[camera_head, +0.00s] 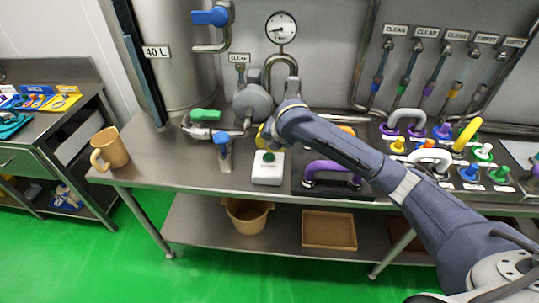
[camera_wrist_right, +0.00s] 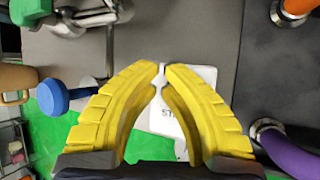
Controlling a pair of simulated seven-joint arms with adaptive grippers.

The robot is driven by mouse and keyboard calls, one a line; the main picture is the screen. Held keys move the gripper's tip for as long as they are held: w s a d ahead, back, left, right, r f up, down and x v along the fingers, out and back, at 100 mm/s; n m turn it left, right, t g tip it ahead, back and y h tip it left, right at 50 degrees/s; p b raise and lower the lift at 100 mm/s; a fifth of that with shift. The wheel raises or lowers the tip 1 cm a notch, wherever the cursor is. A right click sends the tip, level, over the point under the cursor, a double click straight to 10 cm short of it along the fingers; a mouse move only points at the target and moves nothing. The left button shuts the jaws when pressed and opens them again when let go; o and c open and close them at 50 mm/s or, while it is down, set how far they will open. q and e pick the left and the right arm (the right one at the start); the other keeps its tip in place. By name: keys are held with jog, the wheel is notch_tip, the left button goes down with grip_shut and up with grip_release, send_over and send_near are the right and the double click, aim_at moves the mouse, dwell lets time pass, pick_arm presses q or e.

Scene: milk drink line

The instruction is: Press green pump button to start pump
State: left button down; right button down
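The green pump button (camera_head: 269,155) sits on top of a white box (camera_head: 267,173) on the steel counter, below the pump. My right gripper (camera_head: 264,139) has yellow fingers and is just above and behind the button. Whether it touches the button cannot be told. In the right wrist view, the two yellow fingers (camera_wrist_right: 163,75) nearly meet at the tips with nothing held between them. The white box (camera_wrist_right: 187,112) with dark lettering lies behind them, and the green button is hidden there. My left gripper is not in view.
A blue-handled valve (camera_head: 223,150) stands left of the box, with a green-handled valve (camera_head: 205,115) near it. A dark tray with a purple handle (camera_head: 330,170) is close on the right. A tan mug (camera_head: 109,150) stands at the counter's left end.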

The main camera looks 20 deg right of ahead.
aim_at(267, 154)
jog(key=shift+f, duration=0.9)
dwell(0.8)
jog(key=shift+r, duration=0.95)
jog(key=shift+r, duration=0.15)
jog(key=shift+r, duration=2.85)
